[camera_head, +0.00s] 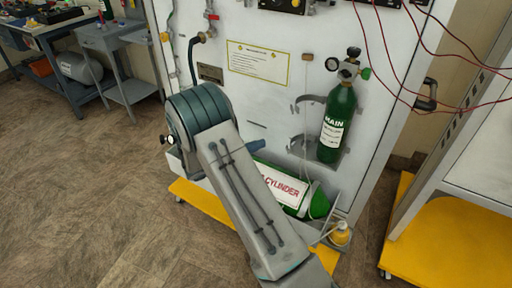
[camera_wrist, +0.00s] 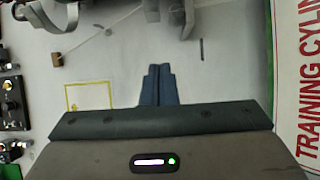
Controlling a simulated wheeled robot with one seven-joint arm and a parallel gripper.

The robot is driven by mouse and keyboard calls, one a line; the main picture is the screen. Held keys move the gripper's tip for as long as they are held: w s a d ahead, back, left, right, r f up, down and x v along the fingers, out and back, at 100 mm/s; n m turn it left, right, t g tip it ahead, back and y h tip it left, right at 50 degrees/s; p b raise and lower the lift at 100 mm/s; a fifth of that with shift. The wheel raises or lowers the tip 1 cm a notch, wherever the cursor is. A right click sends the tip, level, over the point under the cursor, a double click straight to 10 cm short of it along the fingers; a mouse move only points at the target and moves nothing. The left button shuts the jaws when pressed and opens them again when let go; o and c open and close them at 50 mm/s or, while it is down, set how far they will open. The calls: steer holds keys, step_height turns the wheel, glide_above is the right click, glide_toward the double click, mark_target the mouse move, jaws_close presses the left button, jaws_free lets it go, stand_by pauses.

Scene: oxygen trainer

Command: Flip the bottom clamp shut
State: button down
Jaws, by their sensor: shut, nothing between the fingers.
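The green MAIN cylinder (camera_head: 338,115) stands upright against the white panel. The bottom clamp (camera_head: 298,144) is a grey curved band beside the cylinder's lower left, and it looks swung open to the left. A similar upper clamp (camera_head: 313,108) curves above it. My gripper (camera_head: 264,145) is left of the bottom clamp and apart from it, partly hidden behind my arm. In the wrist view my gripper (camera_wrist: 159,85) has its blue fingers shut together and empty, facing the panel. A grey curved band (camera_wrist: 50,22) shows at that view's upper left; I cannot tell which clamp it is.
The green-and-white training cylinder (camera_head: 319,205) lies in a tray at the panel's foot, close below my gripper. A wooden block (camera_head: 308,57) hangs a string down the panel. Red wires (camera_head: 387,60) loop at upper right. A yellow-edged sign (camera_head: 258,63) is above my gripper.

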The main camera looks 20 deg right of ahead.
steer(key=s+d, duration=0.3)
steer(key=d, duration=0.2)
steer(key=shift+d+p, duration=0.4)
steer(key=shift+p, duration=0.05)
steer(key=shift+s, duration=0.1)
